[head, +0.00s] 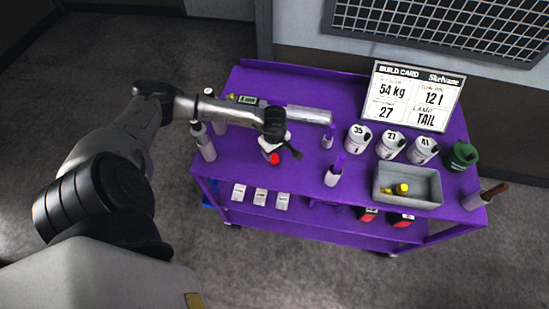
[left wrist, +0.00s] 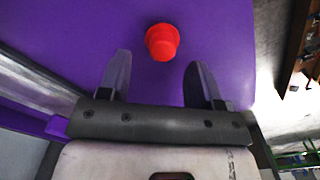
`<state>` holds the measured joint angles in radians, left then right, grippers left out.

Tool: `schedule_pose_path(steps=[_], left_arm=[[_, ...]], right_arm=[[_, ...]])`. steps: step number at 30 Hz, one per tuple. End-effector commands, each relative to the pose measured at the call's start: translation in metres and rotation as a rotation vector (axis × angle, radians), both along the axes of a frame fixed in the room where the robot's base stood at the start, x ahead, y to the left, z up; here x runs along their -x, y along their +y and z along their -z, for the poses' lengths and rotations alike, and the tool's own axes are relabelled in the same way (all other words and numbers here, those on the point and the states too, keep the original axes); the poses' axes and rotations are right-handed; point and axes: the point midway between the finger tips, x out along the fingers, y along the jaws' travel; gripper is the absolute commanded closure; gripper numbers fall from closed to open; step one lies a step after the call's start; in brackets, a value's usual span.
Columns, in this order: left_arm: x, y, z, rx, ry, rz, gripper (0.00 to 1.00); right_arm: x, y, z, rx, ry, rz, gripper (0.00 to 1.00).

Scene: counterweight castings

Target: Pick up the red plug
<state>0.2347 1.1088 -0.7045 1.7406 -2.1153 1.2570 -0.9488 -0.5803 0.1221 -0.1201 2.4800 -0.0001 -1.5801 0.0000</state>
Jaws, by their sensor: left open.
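The red plug (head: 275,159) stands on the purple cart top near its front edge, left of the middle. My left gripper (head: 282,153) is just above and beside it in the head view. In the left wrist view the red plug (left wrist: 162,42) shows just past the tips of the open fingers (left wrist: 158,58), roughly centred between them and apart from both. Nothing is held between the fingers. My right gripper is in neither view.
The purple cart (head: 240,87) carries white numbered canisters (head: 390,145), a grey tray (head: 425,204) with yellow pieces, a green canister (head: 460,156) and a build card (head: 411,97). Purple-topped bottles (head: 333,172) stand right of the plug. White bottles (head: 205,146) stand left.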

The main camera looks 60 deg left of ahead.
Motion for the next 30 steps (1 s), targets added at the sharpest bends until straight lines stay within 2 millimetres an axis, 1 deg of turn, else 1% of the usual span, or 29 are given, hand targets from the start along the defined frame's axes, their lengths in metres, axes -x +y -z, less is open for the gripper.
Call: schedule_pose_path(steps=[5, 9, 13, 20, 23, 30], left_arm=[[0.002, -0.004, 0.023, 0.003, 0.004, -0.002, 0.42], [0.002, -0.004, 0.039, 0.001, 0.003, -0.002, 0.42], [0.002, -0.003, 0.046, 0.0, 0.001, -0.002, 0.42], [0.002, -0.003, 0.047, -0.001, 0.001, 0.0, 0.42], [0.002, -0.003, 0.047, -0.001, 0.001, -0.001, 0.49], [0.002, -0.003, 0.047, 0.0, 0.001, -0.001, 0.72]], right_arm=[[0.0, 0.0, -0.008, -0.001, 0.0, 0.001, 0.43], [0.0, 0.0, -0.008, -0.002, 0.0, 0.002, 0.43], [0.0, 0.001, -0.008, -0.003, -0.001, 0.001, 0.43], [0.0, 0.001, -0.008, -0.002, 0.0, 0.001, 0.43], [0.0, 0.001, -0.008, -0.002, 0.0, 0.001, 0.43], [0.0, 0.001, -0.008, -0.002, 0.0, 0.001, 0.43]])
